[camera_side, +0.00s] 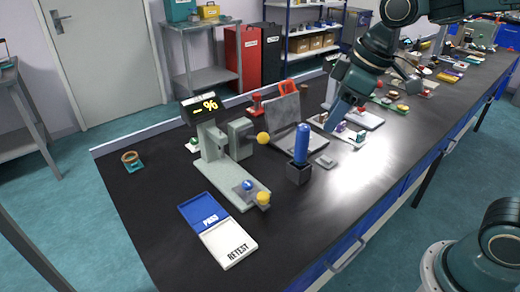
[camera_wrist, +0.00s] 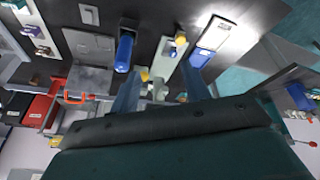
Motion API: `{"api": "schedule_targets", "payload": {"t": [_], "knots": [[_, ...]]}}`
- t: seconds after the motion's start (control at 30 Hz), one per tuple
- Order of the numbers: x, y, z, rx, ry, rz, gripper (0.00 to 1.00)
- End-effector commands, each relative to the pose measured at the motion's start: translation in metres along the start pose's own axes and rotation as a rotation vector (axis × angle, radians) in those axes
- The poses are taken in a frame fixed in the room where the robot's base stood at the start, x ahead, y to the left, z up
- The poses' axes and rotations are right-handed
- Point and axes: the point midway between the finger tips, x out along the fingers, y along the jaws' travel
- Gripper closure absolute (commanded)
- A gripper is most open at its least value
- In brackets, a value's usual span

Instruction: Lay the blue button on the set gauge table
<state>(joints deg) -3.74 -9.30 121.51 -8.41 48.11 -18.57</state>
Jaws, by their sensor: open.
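A small round blue piece, seemingly the blue button (camera_side: 247,185), sits on a grey pad at the front of the set gauge (camera_side: 213,140), beside a yellow ball (camera_side: 263,198). It also shows in the wrist view (camera_wrist: 172,52). The gauge is pale green with a display reading "-%" in yellow. I cannot tell whether the pad is the gauge table. My gripper (camera_side: 338,118) is up to the right, well away from the gauge, over a small white tray. In the wrist view the two blue fingers of my gripper (camera_wrist: 160,88) stand apart with nothing held between them.
A blue cylinder (camera_side: 301,145) stands upright in a dark block right of the gauge. A blue-and-white PASS/RETEST tray (camera_side: 228,243) lies in front. A grey panel device (camera_side: 285,120) stands behind. The dark bench (camera_side: 300,225) is clear at the front right.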

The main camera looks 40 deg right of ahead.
Motion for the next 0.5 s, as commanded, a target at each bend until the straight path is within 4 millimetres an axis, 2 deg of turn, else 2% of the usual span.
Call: {"api": "schedule_targets", "payload": {"t": [0.2,0.5], "knots": [[-0.030,-0.008,0.047,0.148,0.037,0.057,0.54],[-0.051,-0.022,0.111,0.354,0.092,0.122,0.54]]}}
